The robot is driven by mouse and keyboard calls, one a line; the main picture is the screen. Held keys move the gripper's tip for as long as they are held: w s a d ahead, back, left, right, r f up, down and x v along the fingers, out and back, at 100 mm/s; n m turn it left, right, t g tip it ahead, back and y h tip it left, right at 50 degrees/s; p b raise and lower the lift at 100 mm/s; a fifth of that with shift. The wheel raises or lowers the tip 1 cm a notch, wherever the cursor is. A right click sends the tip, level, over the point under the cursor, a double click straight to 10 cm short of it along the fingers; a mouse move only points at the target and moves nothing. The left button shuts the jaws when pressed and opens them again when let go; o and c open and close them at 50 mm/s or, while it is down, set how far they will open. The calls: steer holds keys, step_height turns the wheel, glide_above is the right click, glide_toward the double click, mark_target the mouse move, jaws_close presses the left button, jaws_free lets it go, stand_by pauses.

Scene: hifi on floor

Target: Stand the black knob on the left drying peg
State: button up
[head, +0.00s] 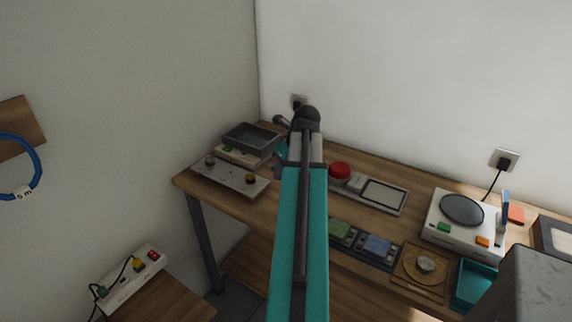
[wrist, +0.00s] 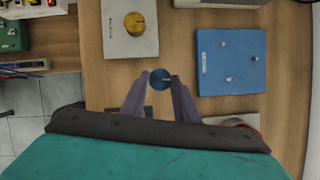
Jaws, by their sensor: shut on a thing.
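In the wrist view, my gripper (wrist: 160,78) is shut on the black knob (wrist: 158,84), which shows as a dark round disc with a light mark between the two fingertips. A blue board (wrist: 242,82) with small pale pegs (wrist: 227,77) lies to the right of the gripper, apart from the knob. The pegs I see carry nothing. Which one is the left drying peg I cannot tell. In the head view my arm hides the blue board and most of the gripper.
A red cap (head: 340,170) and a scale (head: 383,195) are right of my arm.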

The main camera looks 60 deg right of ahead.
steer(key=w+d+p, duration=0.1)
steer(key=w+d, duration=0.1)
steer(key=d, duration=0.2)
steer(key=w+d+f+p, duration=0.1)
steer(key=w+d, duration=0.1)
steer(key=d, duration=0.3)
steer(key=w+d+p, duration=0.1)
steer(key=w+d, duration=0.1)
steer(key=d, duration=0.3)
steer(key=shift+w+d+f+p, duration=0.1)
steer(key=shift+w+f+p, duration=0.1)
steer(key=shift+w+p, duration=0.2)
steer(key=shift+d, duration=0.2)
steer(key=shift+f, duration=0.1)
steer(key=shift+f+p, duration=0.7)
steer(key=shift+f, duration=1)
steer(key=shift+f, duration=0.15)
steer(key=o, duration=1)
